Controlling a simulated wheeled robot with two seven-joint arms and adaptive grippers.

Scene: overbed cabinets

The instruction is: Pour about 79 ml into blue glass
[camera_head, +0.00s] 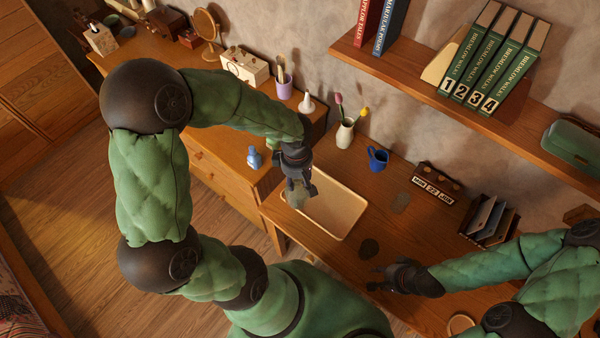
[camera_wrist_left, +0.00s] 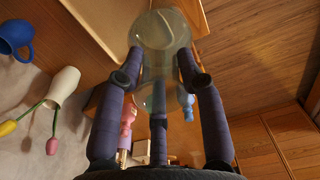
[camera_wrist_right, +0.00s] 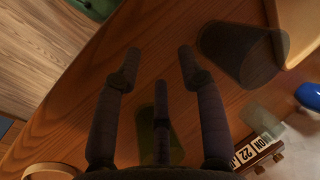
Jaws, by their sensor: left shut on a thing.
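My left gripper (camera_head: 299,182) is shut on a clear glass vessel (camera_head: 297,198), held above the left part of the tray. In the left wrist view the vessel (camera_wrist_left: 165,32) has a rounded, see-through body between the fingers; any liquid in it is hard to make out. A dark, smoky see-through glass (camera_head: 369,248) stands on the desk right of the tray, and shows large in the right wrist view (camera_wrist_right: 245,52). A paler see-through glass (camera_head: 400,202) stands farther back. I cannot tell which glass is the blue one. My right gripper (camera_head: 378,279) is open and empty near the dark glass.
The shallow tray (camera_head: 345,228) lies on the desk. A blue mug (camera_head: 377,159) and a flower vase (camera_head: 345,134) stand behind it. A block calendar (camera_head: 437,187) and a file holder (camera_head: 490,220) stand right. A greenish see-through shape (camera_wrist_right: 160,130) shows behind my right fingers.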

